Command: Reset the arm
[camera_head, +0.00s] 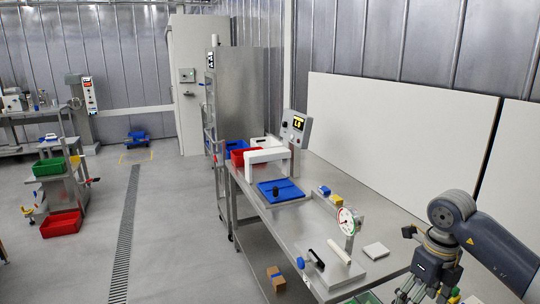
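My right arm (500,250) comes in from the right edge and bends down at its wrist. My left arm and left gripper are not in view.
A device with a round dial (347,221) and a white pad (376,250) are left of my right gripper. A blue plate (281,190) lies farther back. A white panel (400,130) stands behind the table. Grey floor (180,230) at left is open.

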